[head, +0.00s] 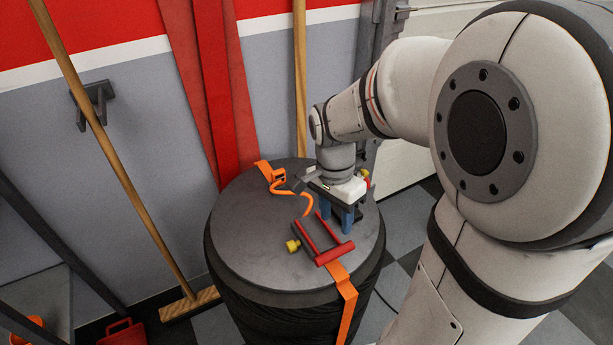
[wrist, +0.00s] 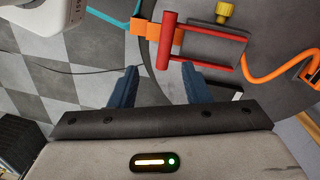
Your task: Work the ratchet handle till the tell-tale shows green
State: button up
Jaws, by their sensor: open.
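The ratchet's red handle (head: 335,253) is a U-shaped frame lying over the dark round drum top (head: 240,225). Its crossbar faces the front, and it also shows in the wrist view (wrist: 168,45). An orange strap (head: 343,290) runs from it down the drum's side. A yellow knob (head: 292,245) sits at its left. My gripper (head: 337,216) is open and empty, pointing down just behind and right of the crossbar. In the wrist view its blue fingers (wrist: 160,86) are apart, with the red crossbar beyond and between their tips. I cannot make out the tell-tale.
An orange hook (head: 304,203) and orange strap end (head: 270,172) lie on the drum top behind the handle. Red straps (head: 212,80) hang behind the drum. A broom (head: 130,185) leans at the left.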

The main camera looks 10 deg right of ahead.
aim_at(334, 250)
notch_tip(334, 250, down, 11)
jog(key=m+b, duration=0.2)
jog(key=shift+d+f+m+g+b, duration=0.2)
jog(key=shift+m+g+b, duration=0.1)
jog(key=shift+g, duration=0.1)
jog(key=shift+c, duration=0.3)
grip_shut()
